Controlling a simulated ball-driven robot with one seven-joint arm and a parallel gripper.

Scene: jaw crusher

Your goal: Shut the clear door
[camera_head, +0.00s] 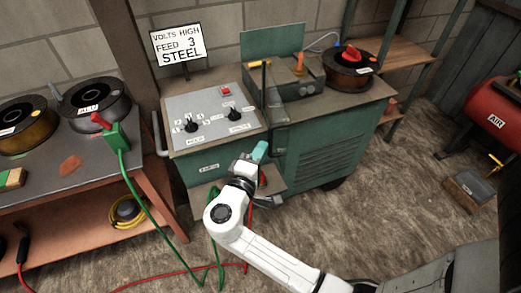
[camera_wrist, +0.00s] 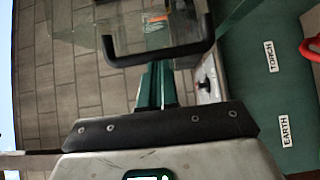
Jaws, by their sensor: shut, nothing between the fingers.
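The clear door (camera_head: 274,98) stands swung out from the wire-feed compartment on top of the green welding machine (camera_head: 330,150). In the wrist view the door (camera_wrist: 130,18) is a see-through panel at the top, with a black U-shaped handle (camera_wrist: 160,55) along its lower part. My gripper (camera_head: 260,150) is at the machine's front, just below the door's lower edge. Its teal fingers (camera_wrist: 155,85) are shut and empty, pointing at the handle. I cannot tell whether they touch it.
The control panel (camera_head: 210,117) with knobs and a red switch lies left of the door. A spool (camera_head: 349,75) sits behind right. A bench (camera_head: 70,165) with spools and a green clamp (camera_head: 115,134) stands left. Red and green cables cross the floor. Floor right of the machine is mostly clear.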

